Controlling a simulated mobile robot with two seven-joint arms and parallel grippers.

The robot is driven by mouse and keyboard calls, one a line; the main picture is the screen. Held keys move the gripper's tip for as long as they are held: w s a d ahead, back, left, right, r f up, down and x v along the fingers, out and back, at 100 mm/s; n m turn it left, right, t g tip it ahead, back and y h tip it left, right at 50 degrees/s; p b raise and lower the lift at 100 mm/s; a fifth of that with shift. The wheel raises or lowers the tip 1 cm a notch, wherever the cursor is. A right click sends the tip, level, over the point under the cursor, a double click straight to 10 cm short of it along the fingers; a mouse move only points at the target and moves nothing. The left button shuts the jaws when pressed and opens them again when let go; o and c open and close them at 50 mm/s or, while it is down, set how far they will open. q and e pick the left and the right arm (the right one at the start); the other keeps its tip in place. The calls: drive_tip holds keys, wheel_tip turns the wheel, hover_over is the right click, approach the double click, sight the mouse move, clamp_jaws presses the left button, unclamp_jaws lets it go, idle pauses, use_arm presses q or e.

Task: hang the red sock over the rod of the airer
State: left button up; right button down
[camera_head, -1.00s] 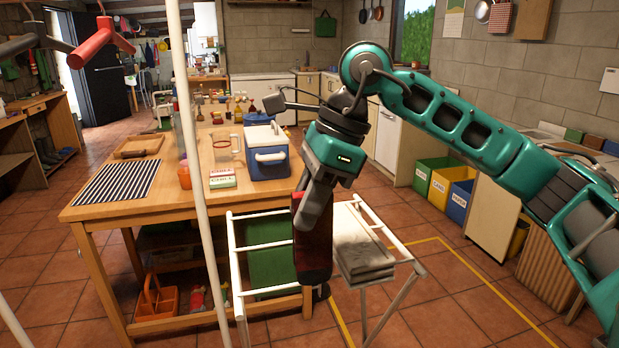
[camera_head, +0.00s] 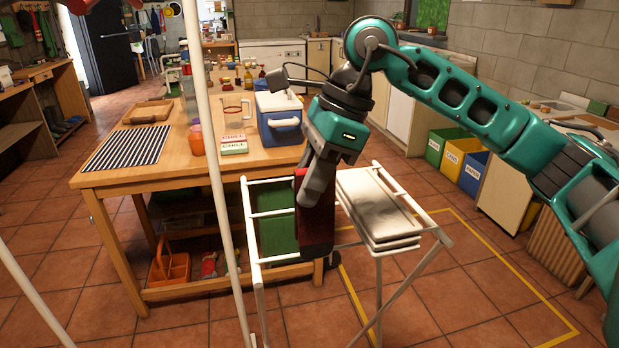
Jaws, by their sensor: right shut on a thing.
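The red sock (camera_head: 317,230) hangs down, dark red, from my right gripper (camera_head: 314,192), which is shut on it. The airer (camera_head: 249,222) is a white frame with thin rods, standing in front of the wooden table. The sock and gripper overlap the airer's middle in the picture, between a green cloth (camera_head: 275,225) on its left part and a pale grey folded cloth (camera_head: 375,205) on its right part. I cannot tell whether the sock touches a rod. My left gripper is not in view.
The wooden table (camera_head: 110,178) behind carries a blue-and-white cooler (camera_head: 279,122), a striped mat (camera_head: 128,147) and a glass jug. A white pole (camera_head: 214,165) stands in front at the left. Open tiled floor lies to the right, with yellow floor lines (camera_head: 500,257).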

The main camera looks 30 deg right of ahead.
drive_tip(key=b, duration=0.3)
hover_over(309, 257)
drive_tip(key=w, duration=0.1)
drive_tip(key=f, duration=0.4)
drive_tip(key=shift+w+d, duration=0.2)
drive_tip(key=shift+d, duration=0.2)
drive_tip(key=shift+f+b, duration=0.6)
drive_tip(key=shift+f, duration=0.3)
wheel_tip(309, 257, down, 2)
drive_tip(key=shift+f+b, duration=0.25)
drive_tip(key=shift+b, duration=0.75)
drive_tip(key=shift+f+b, duration=0.65)
drive_tip(key=shift+f, duration=0.15)
drive_tip(key=shift+f+b, duration=0.7)
drive_tip(key=shift+f, duration=0.15)
drive_tip(key=shift+f+b, duration=0.65)
drive_tip(key=shift+f, duration=0.1)
drive_tip(key=shift+f+b, duration=0.5)
drive_tip(key=shift+f, duration=0.15)
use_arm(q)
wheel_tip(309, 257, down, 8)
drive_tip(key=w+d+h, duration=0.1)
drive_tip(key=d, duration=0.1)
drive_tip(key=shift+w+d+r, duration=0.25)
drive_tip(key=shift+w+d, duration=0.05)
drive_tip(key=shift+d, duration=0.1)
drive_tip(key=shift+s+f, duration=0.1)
